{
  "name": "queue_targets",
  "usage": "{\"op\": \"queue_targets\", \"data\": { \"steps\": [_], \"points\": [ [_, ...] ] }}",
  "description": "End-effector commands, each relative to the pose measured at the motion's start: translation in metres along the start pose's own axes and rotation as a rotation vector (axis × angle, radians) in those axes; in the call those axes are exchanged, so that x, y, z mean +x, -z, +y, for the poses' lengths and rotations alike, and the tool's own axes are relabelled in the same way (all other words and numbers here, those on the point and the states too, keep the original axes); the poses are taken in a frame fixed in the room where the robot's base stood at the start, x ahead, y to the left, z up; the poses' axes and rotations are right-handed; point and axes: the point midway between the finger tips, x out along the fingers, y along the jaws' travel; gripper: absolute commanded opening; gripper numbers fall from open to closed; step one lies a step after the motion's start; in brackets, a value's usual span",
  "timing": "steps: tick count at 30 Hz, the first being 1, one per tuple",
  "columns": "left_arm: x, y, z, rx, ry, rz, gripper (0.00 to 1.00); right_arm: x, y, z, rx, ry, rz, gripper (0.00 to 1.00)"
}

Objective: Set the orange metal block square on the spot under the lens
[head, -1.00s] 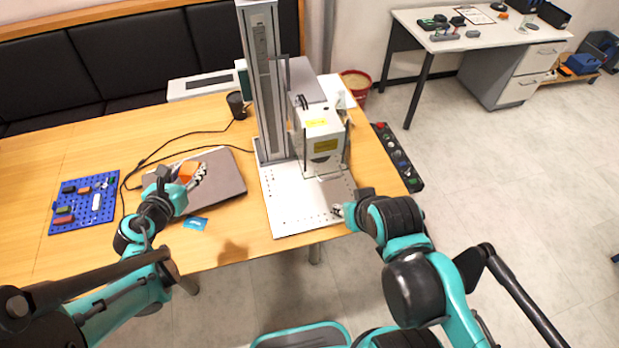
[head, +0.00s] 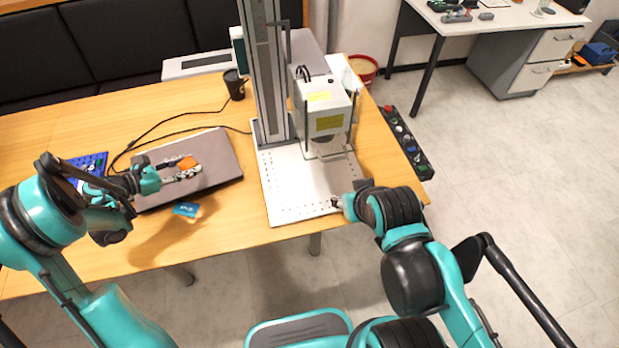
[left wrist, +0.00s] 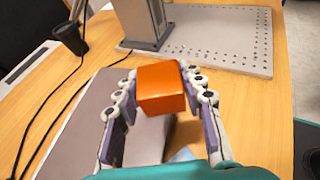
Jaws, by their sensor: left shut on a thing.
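The orange metal block (head: 187,163) is held between the fingers of my left gripper (head: 188,171), above the closed laptop (head: 219,155). In the left wrist view the block (left wrist: 161,88) sits between both fingers of the left gripper (left wrist: 162,100). The laser marker's head (head: 323,110) hangs from its column over the perforated base plate (head: 284,195), to the right of the block. The spot under the lens is not clearly visible. My right gripper (head: 338,203) is low at the plate's front right edge; its fingers are too small to read.
A blue pegboard (head: 90,165) is partly hidden behind my left arm. A blue card (head: 186,209) lies near the table's front edge. A dark cup (head: 234,84) and cables stand behind the laptop.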

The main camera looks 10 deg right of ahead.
Motion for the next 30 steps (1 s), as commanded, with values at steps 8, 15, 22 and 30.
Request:
{"op": "queue_targets", "data": {
  "steps": [8,15,22,30],
  "points": [
    [0.148,0.014,-0.084,0.145,0.348,-0.004,0.02,0.002,-0.001,0.000,0.000,0.000,0.000,0.40],
    [0.198,0.022,-0.129,0.197,0.476,-0.004,0.02,0.002,-0.001,0.000,0.000,0.000,0.000,0.40],
    [0.234,0.012,-0.155,0.205,0.494,-0.005,0.02,0.008,-0.006,0.000,0.000,0.000,0.000,0.40],
    [0.296,-0.013,-0.194,0.204,0.493,-0.004,0.02,0.020,-0.014,0.000,0.000,0.000,0.000,0.40]
  ]
}}
